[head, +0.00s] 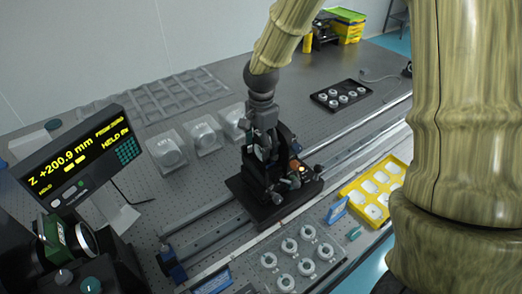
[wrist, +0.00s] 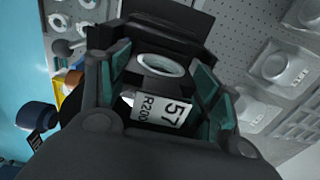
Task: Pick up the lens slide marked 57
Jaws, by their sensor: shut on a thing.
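The lens slide marked 57 (wrist: 162,108) shows in the wrist view, with a white label reading "57 R200" turned on its side. A pale lens ring (wrist: 160,65) shows just above the label. My gripper (wrist: 162,80) has its teal-padded fingers on both sides of the slide and is shut on it. In the head view my gripper (head: 262,135) points down over the black stage (head: 262,208) on the rail. There the slide is mostly hidden by the gripper and stage parts. I cannot tell whether the slide is clear of the stage.
A yellow tray (head: 356,196) with pale slots lies to the right, and a clear holder of round lenses (head: 262,277) in front. Pale square blocks (head: 168,148) stand left of the stage. A display reading Z +200.9 mm (head: 75,165) stands at the left. A black lens tray (head: 323,99) lies behind.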

